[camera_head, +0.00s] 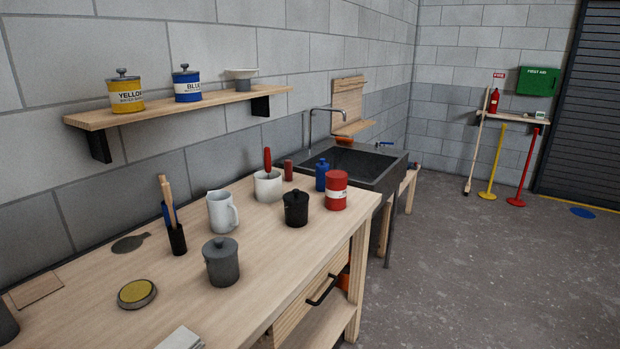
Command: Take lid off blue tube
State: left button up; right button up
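A blue canister (187,86) with a white label reading "BLUE" stands upright on the wall shelf. A dark lid with a knob (186,69) sits on top of it. A small blue bottle-like container (322,175) with a narrower top stands at the far end of the workbench, beside the red can (337,190). I cannot tell which of the two blue containers is the tube. Neither of my grippers is in view.
The wooden shelf (215,101) also holds a yellow canister (126,93) and a pale dish. On the workbench (170,262) stand a grey lidded pot (222,262), a black lidded pot (296,208), a white jug (222,212), a mug and a brush holder. A sink adjoins its far end; floor at right is mostly clear.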

aim_at(320, 168)
jog(key=i+l+u, duration=0.1)
jog(key=i+l, duration=0.25)
jog(key=i+l+u, duration=0.1)
jog(key=i+l, duration=0.2)
jog(key=i+l+u, duration=0.1)
jog(key=i+l, duration=0.2)
jog(key=l, duration=0.15)
jog(key=i+l+u, duration=0.1)
jog(key=i+l, duration=0.2)
jog(key=i+l+u, duration=0.1)
jog(key=i+l, duration=0.15)
jog(key=l, duration=0.3)
